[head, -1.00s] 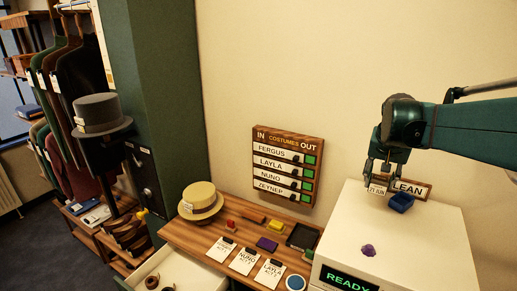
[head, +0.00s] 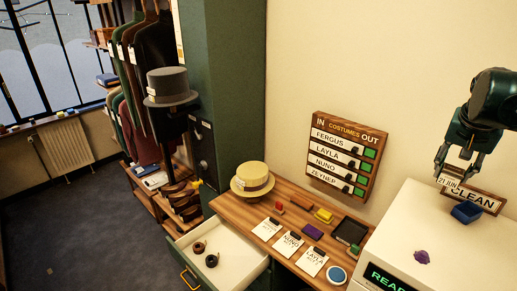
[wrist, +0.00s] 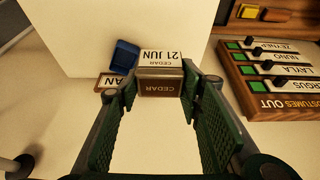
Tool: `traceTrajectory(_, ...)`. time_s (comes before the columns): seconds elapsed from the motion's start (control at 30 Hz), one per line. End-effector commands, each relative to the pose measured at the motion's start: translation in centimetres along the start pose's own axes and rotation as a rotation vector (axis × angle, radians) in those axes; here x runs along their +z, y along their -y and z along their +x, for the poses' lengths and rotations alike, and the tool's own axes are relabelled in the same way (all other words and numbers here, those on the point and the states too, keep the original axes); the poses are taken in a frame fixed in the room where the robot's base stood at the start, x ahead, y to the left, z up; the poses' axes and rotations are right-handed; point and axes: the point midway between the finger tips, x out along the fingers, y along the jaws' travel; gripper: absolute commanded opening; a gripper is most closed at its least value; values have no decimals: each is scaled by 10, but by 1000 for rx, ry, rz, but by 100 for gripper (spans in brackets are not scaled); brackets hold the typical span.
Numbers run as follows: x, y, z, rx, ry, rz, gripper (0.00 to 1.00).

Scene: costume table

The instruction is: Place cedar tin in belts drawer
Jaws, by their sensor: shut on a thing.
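The cedar tin, a small brown box marked CEDAR with a white 21 JUN label, is between my gripper's fingertips in the wrist view (wrist: 159,87). My gripper (head: 455,166) is shut on it, above the back of the white machine at the right of the head view. There the tin is mostly hidden, with its white label (head: 449,183) showing below the fingers. An open pale drawer (head: 235,265) with a brass handle stands at the lower middle of the head view. Two dark rolled items, apparently belts (head: 211,260), lie in it. No drawer name is readable.
The white machine (head: 410,225) carries a blue block (head: 466,212), a purple lump (head: 421,257) and a CLEAN sign. Left of it, the wooden counter (head: 285,230) holds a straw hat (head: 252,181), cards and small blocks. The COSTUMES board (head: 345,155) hangs on the wall.

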Motion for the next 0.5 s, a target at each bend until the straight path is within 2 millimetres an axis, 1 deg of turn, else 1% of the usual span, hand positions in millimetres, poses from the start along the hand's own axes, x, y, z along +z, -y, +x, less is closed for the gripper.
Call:
traceTrajectory(0.03,1,8,2,-1,0,-3,24)
traceTrajectory(0.27,4,42,2,-3,0,-7,24)
traceTrajectory(0.5,9,88,2,-4,1,-11,24)
